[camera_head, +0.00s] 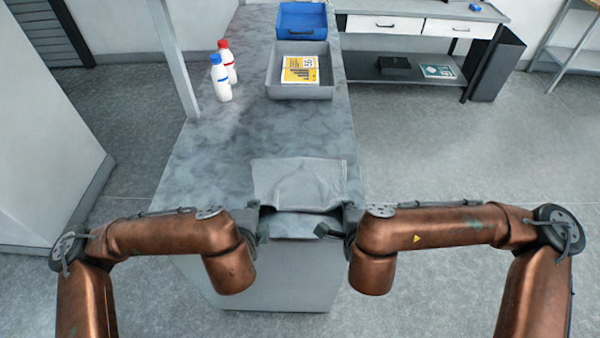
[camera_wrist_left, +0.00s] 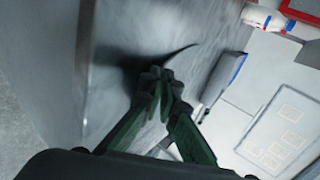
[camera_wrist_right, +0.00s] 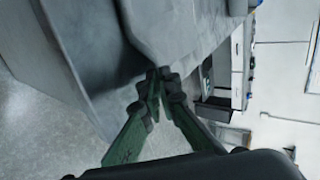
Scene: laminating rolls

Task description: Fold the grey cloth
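The grey cloth (camera_head: 300,180) lies at the near end of the grey counter, with its near part raised and bent between my grippers. A lighter flap (camera_head: 293,226) shows below a dark gap at the front. My left gripper (camera_head: 262,212) is at the cloth's near left corner; in the left wrist view its fingertips (camera_wrist_left: 158,82) are together where the cloth's edge runs in. My right gripper (camera_head: 340,216) is at the near right corner; in the right wrist view its fingertips (camera_wrist_right: 160,78) close on the cloth's corner (camera_wrist_right: 170,30). The pinched bits are mostly hidden.
On the counter (camera_head: 215,150), a grey tray (camera_head: 300,93) holds a yellow-and-white item (camera_head: 300,70), with a blue bin (camera_head: 302,20) behind. Two white bottles, one blue-capped (camera_head: 221,80) and one red-capped (camera_head: 227,62), stand at left. The counter between cloth and tray is clear.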

